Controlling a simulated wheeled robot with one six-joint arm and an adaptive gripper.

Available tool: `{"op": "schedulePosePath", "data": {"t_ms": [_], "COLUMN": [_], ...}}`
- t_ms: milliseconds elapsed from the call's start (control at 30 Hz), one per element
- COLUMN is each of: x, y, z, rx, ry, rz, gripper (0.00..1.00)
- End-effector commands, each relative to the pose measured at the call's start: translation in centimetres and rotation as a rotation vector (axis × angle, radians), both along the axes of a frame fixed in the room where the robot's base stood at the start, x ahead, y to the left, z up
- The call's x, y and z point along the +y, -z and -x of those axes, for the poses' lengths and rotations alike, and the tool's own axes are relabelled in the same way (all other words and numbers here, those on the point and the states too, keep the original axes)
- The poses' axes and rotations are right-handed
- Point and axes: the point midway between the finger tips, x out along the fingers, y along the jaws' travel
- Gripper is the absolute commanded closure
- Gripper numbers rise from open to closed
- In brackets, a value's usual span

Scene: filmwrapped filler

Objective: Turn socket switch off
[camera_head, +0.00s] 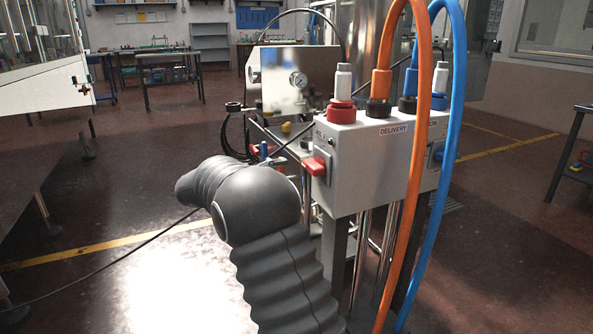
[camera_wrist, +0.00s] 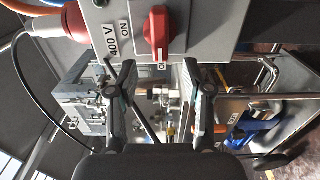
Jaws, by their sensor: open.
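The socket switch is a red rotary knob (camera_head: 316,166) on the left side of a grey socket box (camera_head: 352,184). In the wrist view the red knob (camera_wrist: 158,32) is at the top centre, beside printed "400 V" and "ON" labels. My gripper (camera_wrist: 158,75) is open and empty, with its two dark fingers spread below the knob in that picture. The fingers appear apart from the knob. In the head view my grey-sleeved arm hides most of the gripper.
An orange hose (camera_head: 414,130) and a blue hose (camera_head: 459,120) hang in front of the box. A red plug (camera_head: 341,112) stands on its top. A metal panel with a gauge (camera_head: 299,80) is behind. Open floor lies left.

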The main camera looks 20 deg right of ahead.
Motion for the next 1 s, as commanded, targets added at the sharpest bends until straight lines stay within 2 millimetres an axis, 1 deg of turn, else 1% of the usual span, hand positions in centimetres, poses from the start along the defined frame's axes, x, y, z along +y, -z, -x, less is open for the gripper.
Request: {"op": "schedulePosePath", "data": {"t_ms": [33,100,233,400,700,767,833,867,967,1000], "x": [1.0,2.0,3.2,3.8,3.8,3.8,3.8,3.9,4.1,4.2], "y": [0.1,0.1,0.1,0.1,0.1,0.2,1.4,2.3,6.0,7.7], "z": [0.0,0.0,0.1,0.1,0.1,-0.2,-0.6,-0.7,-0.3,0.1], "rx": [0.001,0.001,0.001,0.001,0.007,0.026,0.068,0.096,0.19,0.23], "ry": [-0.003,-0.002,-0.002,0.0,0.0,-0.013,-0.037,-0.047,-0.068,-0.075], "rz": [0.0,0.0,0.0,0.0,0.0,-0.006,-0.052,-0.081,-0.178,-0.219], "gripper": [0.5,0.5,0.5,0.5,0.5,0.5,0.5,0.5,0.5,0.5]}}
